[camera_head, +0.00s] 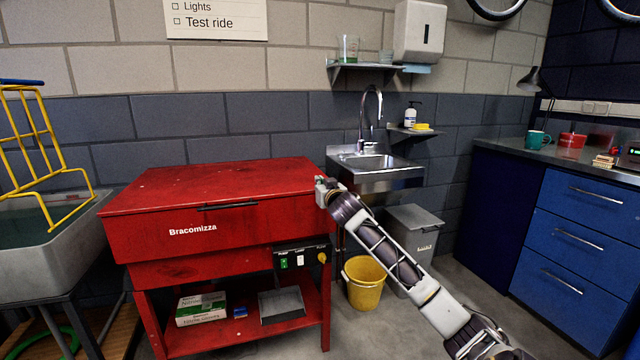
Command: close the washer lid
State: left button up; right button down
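The red washer (170,270) stands left of the middle with white lettering on the front of its lid (215,182). The lid lies over the washer with its top nearly level. A dark handle strip runs along its front edge. I see no open gap under the lid. My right arm comes in from the lower right. My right gripper (323,188) is at the lid's right end, touching it or very close. The gripper is small and partly hidden by its own wrist, so its fingers are unclear. My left gripper is out of view.
A switch box (302,258) sits on the washer's front. A yellow bucket (364,284) and grey bin (414,238) stand to the right, below the sink (372,165). A grey tub (40,268) with a yellow rack (45,170) is at the left. Blue drawers (575,235) stand right.

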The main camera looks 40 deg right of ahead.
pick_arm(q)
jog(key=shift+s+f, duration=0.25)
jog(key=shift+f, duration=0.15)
pick_arm(e)
notch_tip(320, 180, down, 2)
jog(key=shift+s, duration=0.1)
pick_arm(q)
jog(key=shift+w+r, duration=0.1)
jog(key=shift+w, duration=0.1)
